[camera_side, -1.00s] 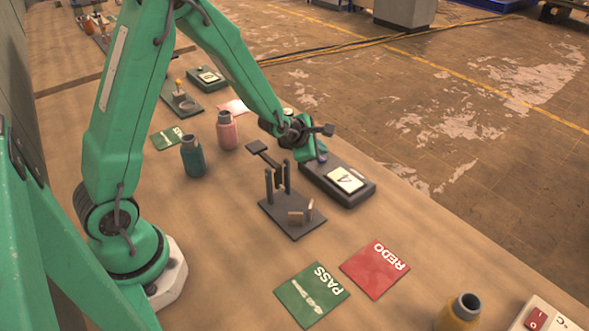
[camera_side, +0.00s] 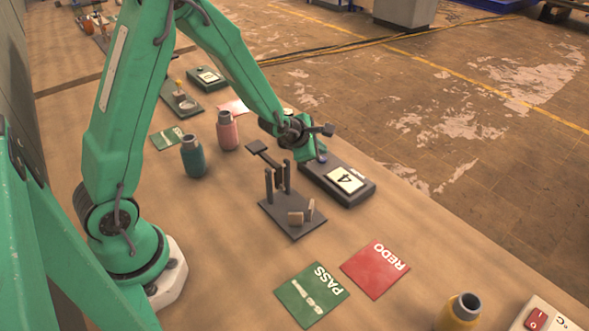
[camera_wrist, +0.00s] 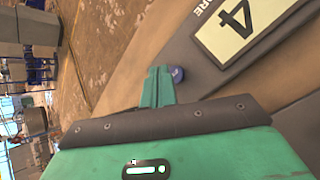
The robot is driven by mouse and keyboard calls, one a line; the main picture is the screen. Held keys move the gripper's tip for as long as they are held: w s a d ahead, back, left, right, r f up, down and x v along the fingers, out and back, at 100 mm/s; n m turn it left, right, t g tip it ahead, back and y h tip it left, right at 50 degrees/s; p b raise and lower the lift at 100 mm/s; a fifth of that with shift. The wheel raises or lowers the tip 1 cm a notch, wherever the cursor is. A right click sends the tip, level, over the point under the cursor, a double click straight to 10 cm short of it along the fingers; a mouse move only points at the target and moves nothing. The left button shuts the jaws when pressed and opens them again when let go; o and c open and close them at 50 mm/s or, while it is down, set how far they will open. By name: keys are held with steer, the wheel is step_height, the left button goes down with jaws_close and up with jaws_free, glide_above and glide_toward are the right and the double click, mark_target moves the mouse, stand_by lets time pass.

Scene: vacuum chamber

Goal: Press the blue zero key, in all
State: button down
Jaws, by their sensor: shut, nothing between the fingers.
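The dark counter box (camera_side: 355,195) lies on the bench, with a pale display (camera_side: 345,180) that reads 4. The blue zero key (camera_side: 322,158) is a small round knob at the far left end of the box. In the wrist view the key (camera_wrist: 178,74) shows just right of my fingertips, partly hidden by them. My green gripper (camera_wrist: 159,78) is shut and empty, right at the key; it also shows in the side view (camera_side: 311,153). I cannot tell whether it touches the key.
A dark stand with upright posts (camera_side: 291,216) is close in front of the box. A green PASS card (camera_side: 312,295) and a red REDO card (camera_side: 376,268) lie flat nearer. Teal (camera_side: 193,158), pink (camera_side: 227,132) and yellow (camera_side: 460,313) bottles stand on the bench.

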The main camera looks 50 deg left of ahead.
steer(key=shift+f, duration=0.85)
stand_by(1.3)
steer(key=shift+r, duration=0.1)
stand_by(0.3)
steer(key=shift+r, duration=0.75)
steer(key=shift+r, duration=0.15)
steer(key=shift+r, duration=2.35)
steer(key=shift+r, duration=0.1)
